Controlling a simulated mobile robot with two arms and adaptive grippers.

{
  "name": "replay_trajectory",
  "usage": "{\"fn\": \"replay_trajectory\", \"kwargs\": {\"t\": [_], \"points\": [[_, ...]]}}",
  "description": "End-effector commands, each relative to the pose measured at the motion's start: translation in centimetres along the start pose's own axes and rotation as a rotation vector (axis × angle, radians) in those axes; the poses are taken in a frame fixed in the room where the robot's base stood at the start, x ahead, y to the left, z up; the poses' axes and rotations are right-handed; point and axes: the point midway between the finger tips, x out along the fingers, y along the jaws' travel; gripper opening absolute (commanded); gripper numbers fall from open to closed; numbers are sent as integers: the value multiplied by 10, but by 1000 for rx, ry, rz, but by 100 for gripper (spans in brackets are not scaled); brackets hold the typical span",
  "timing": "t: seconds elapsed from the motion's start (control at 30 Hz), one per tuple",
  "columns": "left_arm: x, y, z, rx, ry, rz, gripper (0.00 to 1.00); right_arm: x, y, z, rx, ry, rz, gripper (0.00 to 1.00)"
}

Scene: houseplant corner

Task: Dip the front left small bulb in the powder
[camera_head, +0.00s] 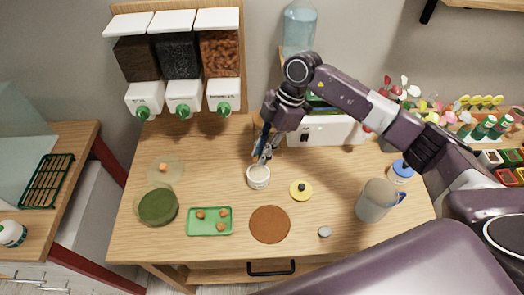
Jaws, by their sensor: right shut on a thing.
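My right gripper (263,157) reaches down over the small white tub (258,183), its fingertips at or just above the rim. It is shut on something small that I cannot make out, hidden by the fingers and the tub. The tub holds pale powder (258,173). The green tray (210,233) at the front left holds several small brown bulbs: a back left one (200,214), a back right one (222,213) and a front right one (221,227). The tray's front left spot shows no bulb. My left gripper is not in view.
A brown round mat (269,224) is in front. A dark green round dish (157,207) stands left, a grey pitcher (374,202) right. Dispensers (178,60) hang at the back left.

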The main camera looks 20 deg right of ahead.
Motion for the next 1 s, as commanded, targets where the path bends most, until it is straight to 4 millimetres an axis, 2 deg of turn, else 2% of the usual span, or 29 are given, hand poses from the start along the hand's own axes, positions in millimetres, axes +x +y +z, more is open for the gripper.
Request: {"fn": "replay_trajectory", "kwargs": {"t": [0.5, 1.0], "points": [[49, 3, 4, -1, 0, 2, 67, 49, 0, 20, -3, 0, -3, 0], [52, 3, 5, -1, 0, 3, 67, 52, 0, 21, -3, 0, -3, 0]]}}
